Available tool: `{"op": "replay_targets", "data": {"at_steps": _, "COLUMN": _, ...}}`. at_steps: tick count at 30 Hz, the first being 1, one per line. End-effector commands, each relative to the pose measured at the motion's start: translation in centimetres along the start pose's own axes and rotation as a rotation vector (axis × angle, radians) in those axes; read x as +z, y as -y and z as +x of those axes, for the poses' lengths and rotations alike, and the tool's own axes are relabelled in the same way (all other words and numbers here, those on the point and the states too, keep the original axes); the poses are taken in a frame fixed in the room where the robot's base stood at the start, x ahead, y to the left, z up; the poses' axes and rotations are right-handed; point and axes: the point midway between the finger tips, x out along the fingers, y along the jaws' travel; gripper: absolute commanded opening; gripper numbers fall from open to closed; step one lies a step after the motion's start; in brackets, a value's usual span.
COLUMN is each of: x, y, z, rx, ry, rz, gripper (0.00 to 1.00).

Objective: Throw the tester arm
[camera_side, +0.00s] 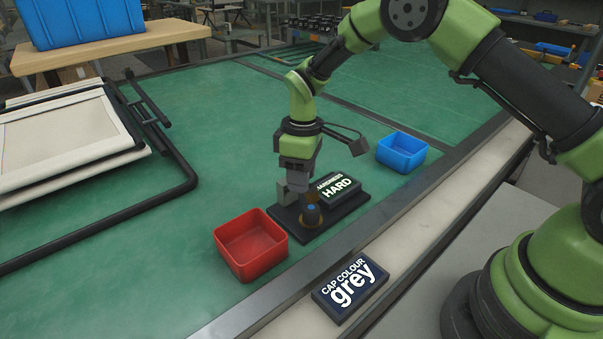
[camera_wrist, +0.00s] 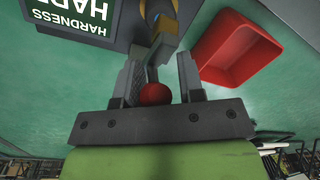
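The hardness tester is a dark base plate (camera_side: 345,229) with a lit display (camera_side: 334,188) reading "HARDNESS HARD". A dark round piece with a blue top (camera_side: 311,213) stands on it within an orange-brown ring. My gripper (camera_side: 293,194) is low over the left part of the tester, pointing down. In the wrist view, a red ball-shaped knob (camera_wrist: 154,94) lies between the two fingers of my gripper (camera_wrist: 160,70). A narrow gap shows beside the knob, so the fingers look open around it.
A red bin (camera_side: 251,244) stands just left of the tester, and a blue bin (camera_side: 402,152) stands behind it to the right. A sign (camera_side: 350,287) reads "CAP COLOUR grey" on the front ledge. The folding lounger (camera_side: 62,140) lies at left. Green table between is clear.

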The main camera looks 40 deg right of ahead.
Motion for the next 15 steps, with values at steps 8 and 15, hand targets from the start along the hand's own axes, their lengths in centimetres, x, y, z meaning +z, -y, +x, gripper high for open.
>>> {"op": "replay_targets", "data": {"at_steps": 8, "x": -0.07, "y": -0.14, "z": -0.13, "rx": 0.007, "ry": -0.003, "rz": -0.010, "gripper": 0.00}}
{"op": "replay_targets", "data": {"at_steps": 15, "x": 0.11, "y": 0.00, "z": 0.07, "rx": 0.032, "ry": -0.038, "rz": -0.013, "gripper": 0.00}}
